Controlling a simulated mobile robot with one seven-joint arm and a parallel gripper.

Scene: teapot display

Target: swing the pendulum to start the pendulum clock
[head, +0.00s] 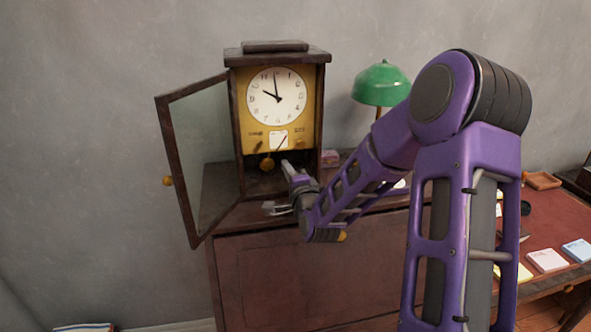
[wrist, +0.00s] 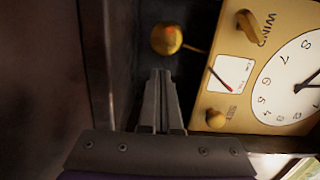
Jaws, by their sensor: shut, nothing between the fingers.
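The pendulum clock (head: 238,112) stands on a dark wooden cabinet, with a white dial over a yellow panel. Its glass door (head: 198,150) is swung open to the left. The round brass pendulum bob (head: 266,164) hangs below the panel; it also shows in the wrist view (wrist: 167,38), with a reddish spot. My gripper (head: 285,164) reaches into the lower case, just right of the bob in the head view. In the wrist view my gripper (wrist: 161,73) is shut and empty, its tips pointing at the bob with a small gap visible. Most of the pendulum rod is hidden.
The wrist view shows a small knob (wrist: 215,118) and a winding key (wrist: 247,27) on the panel. A green lamp (head: 381,84) stands right of the clock. A red-topped desk (head: 545,219) with paper pads is at the right. The dark case walls leave little room around my fingers.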

